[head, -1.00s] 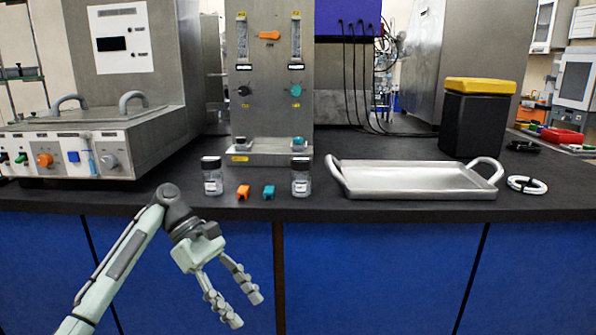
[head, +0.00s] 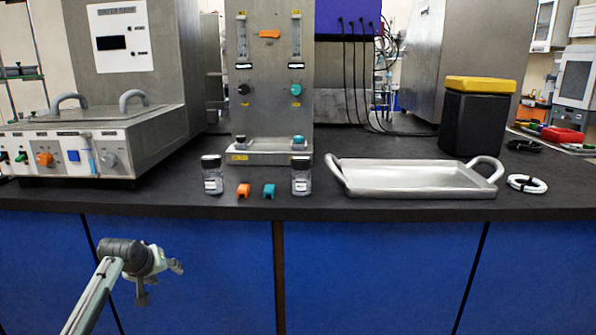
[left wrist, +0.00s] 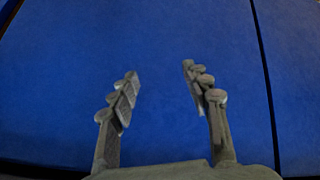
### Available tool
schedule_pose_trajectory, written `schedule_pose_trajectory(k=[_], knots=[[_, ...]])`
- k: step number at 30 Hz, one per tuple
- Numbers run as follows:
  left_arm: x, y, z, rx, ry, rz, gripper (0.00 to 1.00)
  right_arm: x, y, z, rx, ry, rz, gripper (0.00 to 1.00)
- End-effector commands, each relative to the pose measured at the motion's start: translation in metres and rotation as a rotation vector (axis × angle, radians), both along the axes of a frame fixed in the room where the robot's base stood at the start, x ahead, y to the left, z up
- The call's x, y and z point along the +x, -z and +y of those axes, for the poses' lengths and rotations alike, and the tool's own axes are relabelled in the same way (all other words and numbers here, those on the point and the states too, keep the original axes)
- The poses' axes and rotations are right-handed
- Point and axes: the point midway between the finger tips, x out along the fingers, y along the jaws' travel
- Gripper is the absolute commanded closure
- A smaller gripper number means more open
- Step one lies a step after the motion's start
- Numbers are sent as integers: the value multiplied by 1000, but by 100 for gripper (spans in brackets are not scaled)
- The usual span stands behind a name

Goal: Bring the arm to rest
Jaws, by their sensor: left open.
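My left gripper (head: 160,280) is low in front of the blue cabinet doors, below the bench top's front edge, at the lower left of the head view. In the left wrist view its two fingers (left wrist: 162,90) stand wide apart with nothing between them. Only blue cabinet panel (left wrist: 165,45) shows beyond the fingertips. The gripper touches nothing that I can see. My right gripper is in neither view.
The space before the cabinets is clear.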

Motion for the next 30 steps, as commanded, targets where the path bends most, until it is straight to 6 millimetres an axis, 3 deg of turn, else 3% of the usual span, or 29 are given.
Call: schedule_pose_trajectory(k=[3,6,11,17,20,24,30], knots=[[25,-31,38,363,136,-128,52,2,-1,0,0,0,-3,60],[41,-63,61,679,248,-195,52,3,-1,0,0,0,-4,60],[5,10,45,650,297,-109,52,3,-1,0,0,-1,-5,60],[-59,104,22,600,354,9,52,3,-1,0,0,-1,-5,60],[-107,159,9,565,388,85,52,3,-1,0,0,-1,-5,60],[-186,229,-11,512,432,197,52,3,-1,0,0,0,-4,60],[-314,307,-39,432,485,356,52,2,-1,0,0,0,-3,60]])
